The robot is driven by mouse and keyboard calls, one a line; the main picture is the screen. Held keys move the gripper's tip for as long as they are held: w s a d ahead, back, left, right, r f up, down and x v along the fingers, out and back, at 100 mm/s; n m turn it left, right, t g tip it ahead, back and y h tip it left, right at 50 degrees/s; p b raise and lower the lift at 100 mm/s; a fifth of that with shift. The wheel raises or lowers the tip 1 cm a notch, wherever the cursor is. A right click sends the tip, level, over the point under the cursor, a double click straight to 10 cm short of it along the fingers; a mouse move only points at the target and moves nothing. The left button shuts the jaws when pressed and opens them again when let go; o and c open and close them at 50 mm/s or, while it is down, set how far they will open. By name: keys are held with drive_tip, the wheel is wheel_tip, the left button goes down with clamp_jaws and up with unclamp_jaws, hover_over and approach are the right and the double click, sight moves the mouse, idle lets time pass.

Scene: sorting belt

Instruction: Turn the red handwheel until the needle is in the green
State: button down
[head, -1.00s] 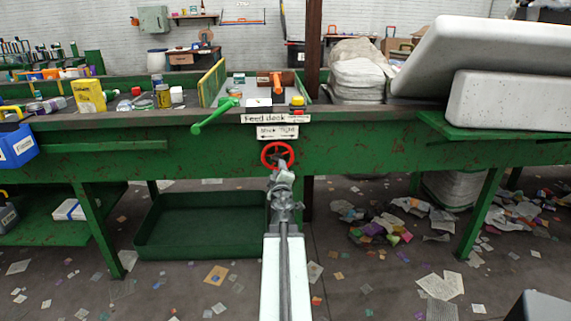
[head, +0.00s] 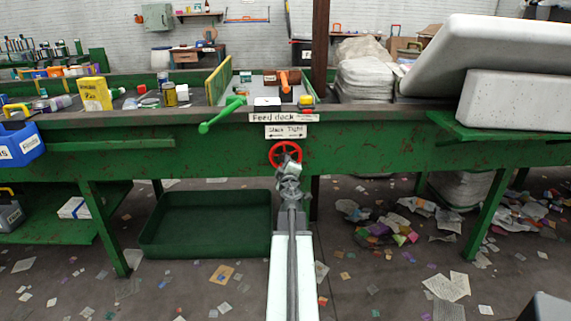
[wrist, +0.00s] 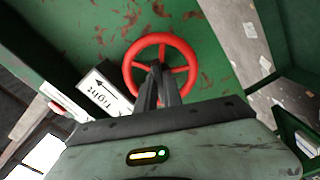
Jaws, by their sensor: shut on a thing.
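The red handwheel (head: 285,143) is mounted on the green front of the feed deck, under a white "Slack Tight" sign (head: 285,132). In the wrist view the wheel (wrist: 160,38) shows its round rim and spokes, with the sign (wrist: 100,95) tilted at its left. My gripper (head: 287,166) reaches the wheel from the front. In the wrist view its dark fingers (wrist: 157,72) are shut on the wheel near its middle; they hide part of the hub and lower spokes. I cannot make out a gauge, needle or green zone in either view.
A green lever (head: 220,115) sticks out from the deck's front edge, left of the wheel. A green tray (head: 205,247) lies under the deck. Scattered litter (head: 380,235) covers the floor at right. The deck's green front (head: 400,150) is clear right of the wheel.

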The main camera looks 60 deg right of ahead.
drive_tip(key=shift+n, duration=0.6)
drive_tip(key=c, duration=1.5)
unclamp_jaws()
